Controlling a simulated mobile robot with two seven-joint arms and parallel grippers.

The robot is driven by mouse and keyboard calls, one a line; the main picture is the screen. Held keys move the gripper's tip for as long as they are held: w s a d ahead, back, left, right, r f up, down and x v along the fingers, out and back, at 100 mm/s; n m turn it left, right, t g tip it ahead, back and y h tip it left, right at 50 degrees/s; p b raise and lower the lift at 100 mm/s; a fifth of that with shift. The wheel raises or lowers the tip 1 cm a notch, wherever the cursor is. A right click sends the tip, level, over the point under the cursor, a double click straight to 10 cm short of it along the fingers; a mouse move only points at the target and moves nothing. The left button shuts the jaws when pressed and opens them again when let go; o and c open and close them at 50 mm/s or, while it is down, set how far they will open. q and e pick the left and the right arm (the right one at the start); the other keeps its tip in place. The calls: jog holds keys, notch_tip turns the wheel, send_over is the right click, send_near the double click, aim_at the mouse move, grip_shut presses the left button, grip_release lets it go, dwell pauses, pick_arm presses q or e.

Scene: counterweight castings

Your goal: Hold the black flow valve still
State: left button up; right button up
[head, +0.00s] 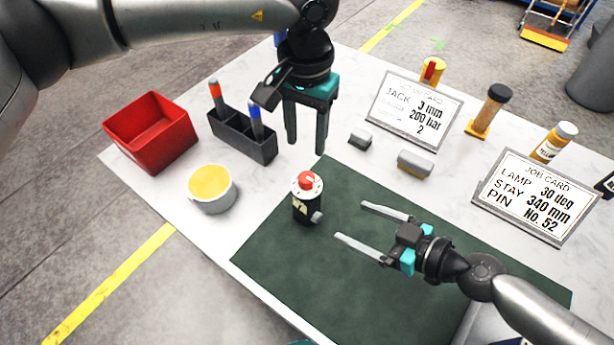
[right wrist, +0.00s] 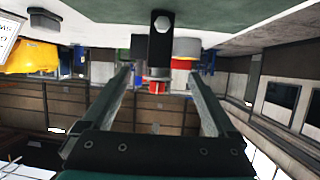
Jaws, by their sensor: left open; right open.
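The black flow valve (head: 301,211) stands upright on the dark green mat (head: 352,190), near its left edge. It has a white dial with a red knob on top and a small grey fitting low on its right side. My right gripper (head: 350,221) is open and empty to the right of the valve, its fingers pointing at it without touching. In the right wrist view the valve (right wrist: 160,45) appears upside down beyond and between the open fingers (right wrist: 159,74). My left gripper (head: 306,146) is open, pointing down, behind the valve and apart from it.
A white tub with yellow contents (head: 212,206), a dark marker holder (head: 232,142) and a red bin (head: 150,148) stand left.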

aim_at(315, 204)
jog(key=x, duration=1.4)
jog(key=shift+a, duration=0.2)
grip_shut()
dwell(0.3)
